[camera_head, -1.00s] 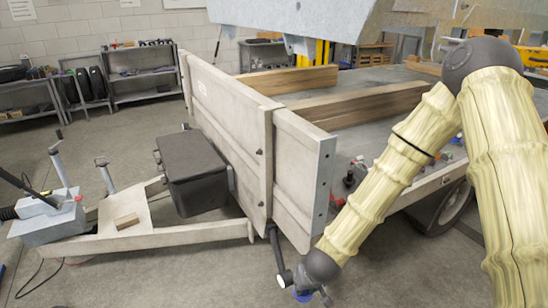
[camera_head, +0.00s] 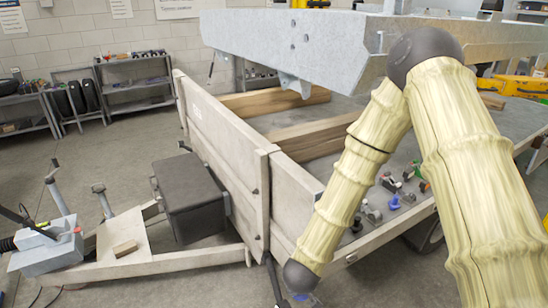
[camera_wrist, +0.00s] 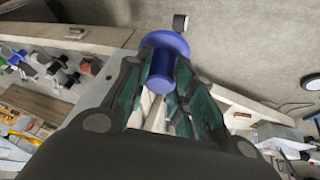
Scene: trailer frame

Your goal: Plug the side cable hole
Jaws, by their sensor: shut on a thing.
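In the wrist view my gripper (camera_wrist: 157,78) is shut on a blue plug (camera_wrist: 165,42). The plug has a wide round head and a narrower shank, and its head end points away from my palm. In the head view only a scrap of blue (camera_head: 303,297) shows below my wrist at the bottom edge; the fingers are hidden or out of frame. The trailer (camera_head: 222,150) has beige side boards, and my wrist is in front of its near corner.
Several small fittings, one of them blue (camera_head: 394,202), lie on the trailer bed. Wooden beams (camera_head: 310,138) lie across it. A galvanized metal beam (camera_head: 290,45) crosses above. A black box (camera_head: 190,195) sits at the drawbar.

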